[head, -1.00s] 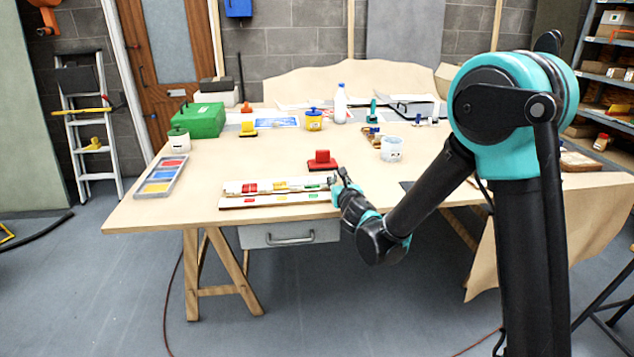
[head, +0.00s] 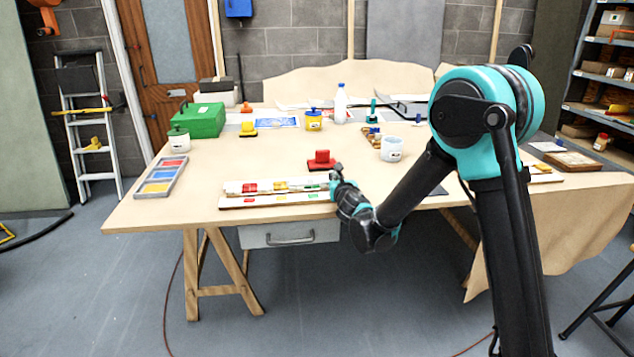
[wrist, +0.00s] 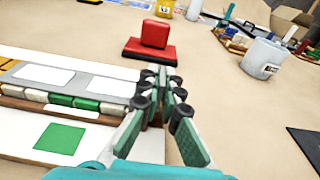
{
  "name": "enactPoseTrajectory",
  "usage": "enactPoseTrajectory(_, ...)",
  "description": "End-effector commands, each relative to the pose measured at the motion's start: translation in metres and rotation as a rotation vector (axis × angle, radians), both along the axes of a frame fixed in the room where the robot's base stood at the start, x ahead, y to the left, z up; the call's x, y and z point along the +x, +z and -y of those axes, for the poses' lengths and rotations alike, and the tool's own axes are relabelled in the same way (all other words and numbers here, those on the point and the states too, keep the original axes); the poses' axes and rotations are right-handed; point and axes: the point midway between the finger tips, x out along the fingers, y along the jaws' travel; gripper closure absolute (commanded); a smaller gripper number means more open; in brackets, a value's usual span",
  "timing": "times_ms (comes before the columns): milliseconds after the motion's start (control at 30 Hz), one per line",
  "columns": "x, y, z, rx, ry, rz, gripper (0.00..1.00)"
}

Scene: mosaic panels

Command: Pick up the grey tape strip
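My gripper (wrist: 159,76) is at the right end of the mosaic panels; in the head view my gripper (head: 337,177) is near the table's front edge. Its fingertips are close together with a narrow gap. I cannot tell whether they hold something thin. The front panel (wrist: 100,140) is white with a green square.
A white bucket (wrist: 262,57) is to the right. A paint tray (head: 161,177) lies at the table's left. The tabletop (head: 245,155) between them is mostly clear.

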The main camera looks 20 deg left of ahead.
Motion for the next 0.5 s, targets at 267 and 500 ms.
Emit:
enactPoseTrajectory(267, -0.0002, 0.0, 0.0001, 0.0, 0.0, 0.0, 1.0)
enactPoseTrajectory(500, -0.0002, 0.0047, 0.0001, 0.0, 0.0, 0.0, 1.0)
